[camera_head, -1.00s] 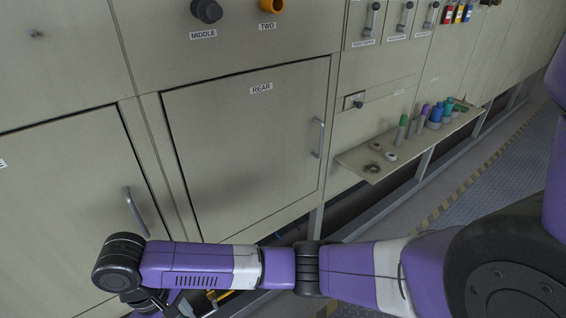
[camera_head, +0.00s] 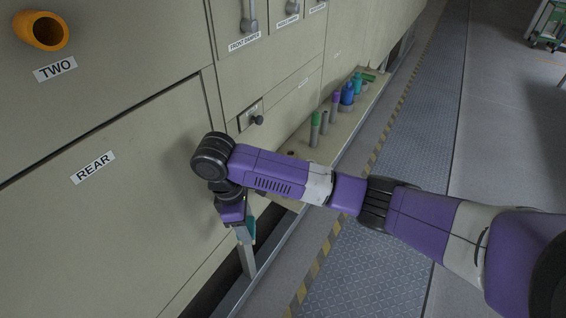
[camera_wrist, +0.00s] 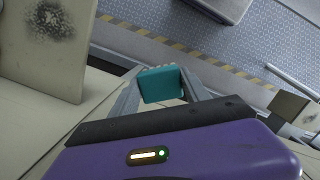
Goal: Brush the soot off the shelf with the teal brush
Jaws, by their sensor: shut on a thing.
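My gripper (camera_head: 246,250) hangs low in front of the furnace face, below the rear door's right side. It is shut on the teal brush (camera_head: 252,229). In the wrist view the brush (camera_wrist: 162,85) shows as a teal block between the two grey fingers, with pale bristle tips at its far edge. In the wrist view a cream plate, apparently the shelf (camera_wrist: 62,72), carries a dark soot patch (camera_wrist: 50,18). The brush is apart from it.
Several coloured bottles stand on the shelf, including a green-capped one (camera_head: 316,128) and a blue one (camera_head: 347,94). The rear door (camera_head: 110,220) and a dark knob (camera_head: 257,120) are on the furnace face. The walkway (camera_head: 420,120) to the right is clear.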

